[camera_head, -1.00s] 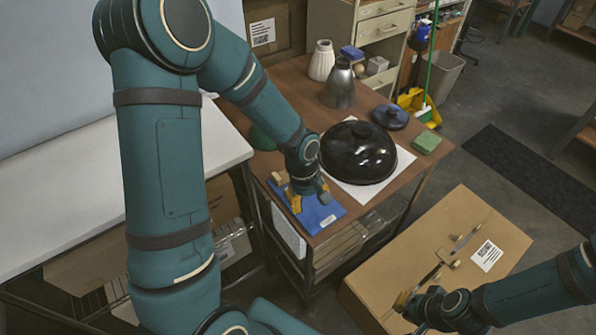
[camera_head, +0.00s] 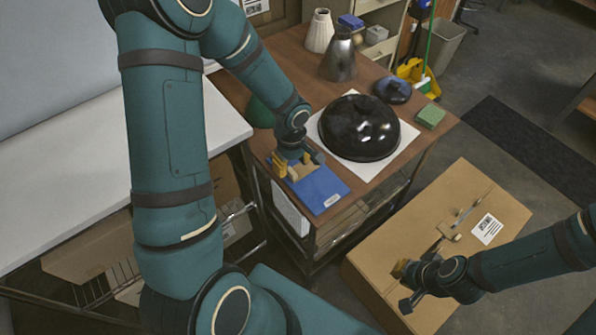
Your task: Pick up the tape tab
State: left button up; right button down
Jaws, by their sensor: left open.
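A small tan piece (camera_head: 449,232) that may be the tape tab stands on top of the closed cardboard box (camera_head: 400,247), by its seam. My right gripper (camera_head: 402,287) is low over the box's near left part, apart from that piece. Its fingers look spread, with nothing visible between them. My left gripper (camera_head: 298,168) is open over the far left end of a flat blue item (camera_head: 322,190) on the brown table. A tan patch shows at its fingers; I cannot tell whether it is a separate piece.
The brown table (camera_head: 270,88) also holds a black dome (camera_head: 358,128) on a white sheet, a grey metal cone (camera_head: 338,60), a white ribbed shade (camera_head: 320,32), a dark blue lid (camera_head: 392,90) and a green sponge (camera_head: 430,116). A white table (camera_head: 90,185) stands left.

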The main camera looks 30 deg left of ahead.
aim_at(293, 173)
pick_arm(q)
notch_tip(293, 173, down, 5)
jog(key=shift+w+r+b, duration=0.1)
jog(key=shift+w+b, duration=0.05)
jog(key=shift+b, duration=0.45)
jog(key=c, duration=0.9)
